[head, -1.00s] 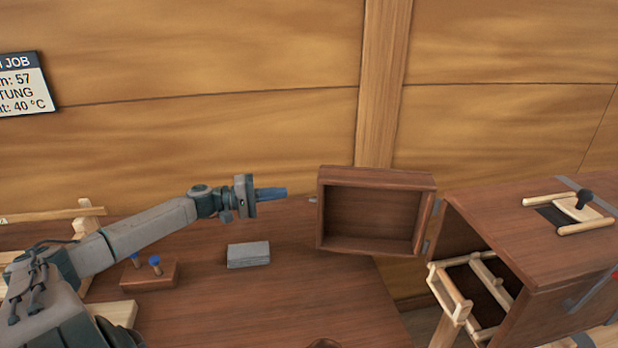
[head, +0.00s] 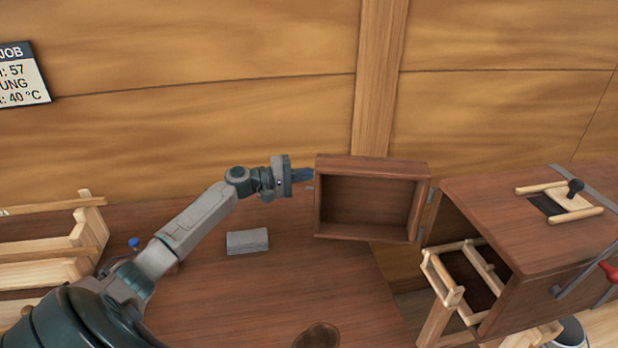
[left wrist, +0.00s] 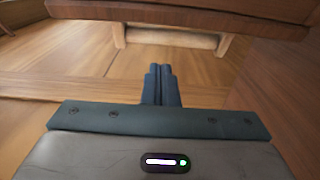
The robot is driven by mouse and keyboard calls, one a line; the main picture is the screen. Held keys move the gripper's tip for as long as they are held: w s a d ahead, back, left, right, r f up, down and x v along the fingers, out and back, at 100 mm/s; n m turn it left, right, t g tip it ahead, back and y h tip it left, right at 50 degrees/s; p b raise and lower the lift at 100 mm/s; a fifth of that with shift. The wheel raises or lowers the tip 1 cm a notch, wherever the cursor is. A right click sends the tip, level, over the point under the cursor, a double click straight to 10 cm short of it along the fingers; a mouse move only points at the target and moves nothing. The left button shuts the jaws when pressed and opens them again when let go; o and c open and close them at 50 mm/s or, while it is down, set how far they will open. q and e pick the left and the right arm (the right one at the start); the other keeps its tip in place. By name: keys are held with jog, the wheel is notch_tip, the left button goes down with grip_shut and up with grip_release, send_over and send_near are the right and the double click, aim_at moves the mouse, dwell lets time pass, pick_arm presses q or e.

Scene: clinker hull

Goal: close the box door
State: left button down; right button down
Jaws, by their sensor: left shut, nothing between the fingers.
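The box door (head: 372,168) is a hollow, shallow brown wooden tray hinged at its right edge to the brown box (head: 540,230). It stands swung wide open, its hollow side facing me. The box's front opening shows a pale wooden frame (head: 462,275) at it. My left gripper (head: 304,174) is shut and empty, its blue fingertips at the door's left edge; contact cannot be told. In the left wrist view the shut fingers (left wrist: 161,84) point toward a brown wooden edge (left wrist: 180,14) with a pale round bar (left wrist: 170,39) below it. My right gripper is not in view.
A grey block (head: 247,241) lies on the brown table (head: 270,285). Pale wooden racks (head: 50,245) stand at the left, near a blue-topped peg (head: 134,243). A pale slide with a dark knob (head: 575,188) sits on the box top.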

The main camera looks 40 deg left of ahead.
pick_arm(q)
jog(key=s+d+p, duration=0.2)
jog(key=s, duration=0.1)
jog(key=shift+s+d, duration=0.1)
jog(key=shift+s, duration=0.05)
dwell(0.3)
